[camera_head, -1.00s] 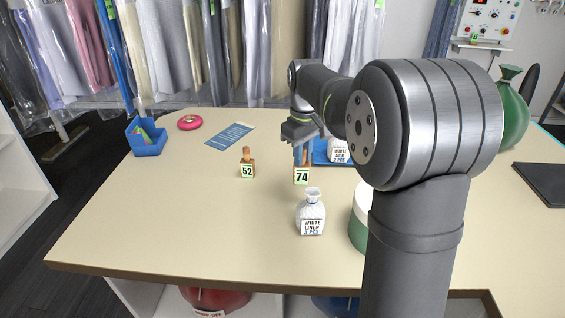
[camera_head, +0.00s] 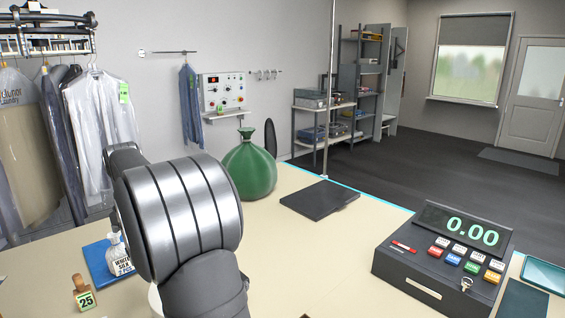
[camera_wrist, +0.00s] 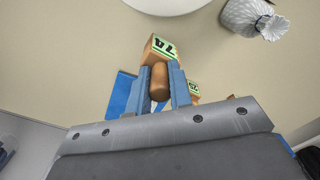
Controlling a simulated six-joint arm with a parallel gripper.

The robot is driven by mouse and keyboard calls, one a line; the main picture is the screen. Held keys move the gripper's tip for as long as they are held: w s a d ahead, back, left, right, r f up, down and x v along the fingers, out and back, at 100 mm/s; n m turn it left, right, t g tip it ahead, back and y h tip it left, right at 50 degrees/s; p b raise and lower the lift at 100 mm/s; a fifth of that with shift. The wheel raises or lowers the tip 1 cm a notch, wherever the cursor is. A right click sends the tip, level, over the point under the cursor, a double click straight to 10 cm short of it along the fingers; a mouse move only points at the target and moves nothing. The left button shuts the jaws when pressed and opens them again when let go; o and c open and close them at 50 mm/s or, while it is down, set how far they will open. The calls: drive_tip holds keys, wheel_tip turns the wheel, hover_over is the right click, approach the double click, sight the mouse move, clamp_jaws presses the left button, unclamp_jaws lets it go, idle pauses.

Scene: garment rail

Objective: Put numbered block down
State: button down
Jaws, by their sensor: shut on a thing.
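My gripper (camera_wrist: 161,90) shows in the wrist view, its two blue fingers shut on the wooden handle of a numbered block (camera_wrist: 160,48). The block's green-edged label reads 74, upside down in this view. Whether the block touches the table cannot be told. A second block (camera_wrist: 194,88) with a green-edged label is partly hidden beside the right finger. In the head view, a block labelled 25 (camera_head: 84,298) stands on the table at the lower left. The gripper is out of sight there, and my arm covers part of the table.
A green sack (camera_head: 250,170), a dark pad (camera_head: 320,199) and a cash register (camera_head: 440,262) stand on the cream table. A white bag (camera_wrist: 254,16) and a white round rim (camera_wrist: 168,4) edge the wrist view.

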drive_tip(key=w+d+m, duration=0.3)
drive_tip(key=w+d, duration=0.2)
drive_tip(key=d, duration=0.3)
drive_tip(key=w+d+m, duration=0.3)
drive_tip(key=w+d, duration=0.2)
drive_tip(key=d, duration=0.3)
drive_tip(key=d+f+m, duration=0.2)
drive_tip(key=d+m, duration=0.9)
drive_tip(key=d, duration=1)
drive_tip(key=w+a+r, duration=0.1)
drive_tip(key=w+a, duration=0.2)
drive_tip(key=a, duration=0.8)
drive_tip(key=w+a, duration=0.3)
drive_tip(key=a, duration=0.7)
drive_tip(key=shift+w+a+f, duration=0.1)
drive_tip(key=shift+a+f, duration=1.75)
drive_tip(key=shift+a, duration=0.25)
drive_tip(key=shift+w+a+f, duration=0.1)
drive_tip(key=shift+a+f, duration=1.7)
drive_tip(key=shift+a, duration=0.35)
drive_tip(key=shift+w+a+f, duration=0.1)
drive_tip(key=shift+a+f, duration=1.75)
drive_tip(key=shift+a, duration=0.25)
